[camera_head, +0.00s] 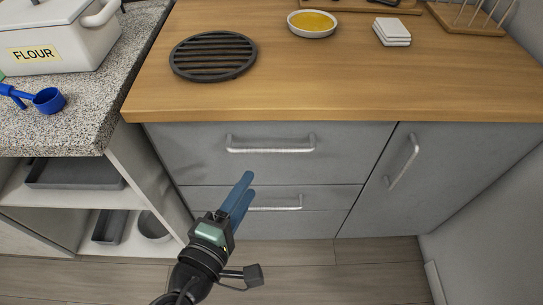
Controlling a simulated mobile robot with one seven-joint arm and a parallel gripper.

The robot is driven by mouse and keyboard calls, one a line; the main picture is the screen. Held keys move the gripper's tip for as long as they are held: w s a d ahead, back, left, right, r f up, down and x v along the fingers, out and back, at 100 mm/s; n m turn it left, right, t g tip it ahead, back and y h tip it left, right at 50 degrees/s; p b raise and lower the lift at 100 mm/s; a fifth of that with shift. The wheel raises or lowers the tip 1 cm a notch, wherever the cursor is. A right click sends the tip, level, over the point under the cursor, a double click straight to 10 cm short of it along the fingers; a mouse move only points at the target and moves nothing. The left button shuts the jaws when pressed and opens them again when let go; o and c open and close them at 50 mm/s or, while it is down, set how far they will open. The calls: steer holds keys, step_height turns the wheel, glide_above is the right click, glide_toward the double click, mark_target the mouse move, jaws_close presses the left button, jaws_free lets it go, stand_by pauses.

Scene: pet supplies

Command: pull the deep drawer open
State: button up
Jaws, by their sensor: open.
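The grey cabinet has a tall upper drawer front (185,155) with a metal bar handle (270,149). Below it is a lower drawer front (330,222) with its own bar handle (278,208). The upper front looks taller in this view; I cannot be sure which drawer is the deep one. Both fronts look closed. My gripper (249,184) has blue fingers and is open and empty. In the picture its tips lie just below the upper handle and above the left end of the lower handle, part of which it hides. I see no contact with either handle.
A wooden worktop (330,75) overhangs the drawers, bearing a black round grate (213,56) and a yellow-filled bowl (313,24). A cabinet door (430,180) with a handle is at right. Open shelves (75,200) stand at left. The wooden floor (330,275) in front is clear.

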mark_target(270, 153)
steer(key=b+x, duration=0.1)
steer(key=x, duration=1.1)
steer(key=shift+w+d, duration=0.15)
steer(key=shift+w, duration=0.05)
jaws_close()
stand_by(0.9)
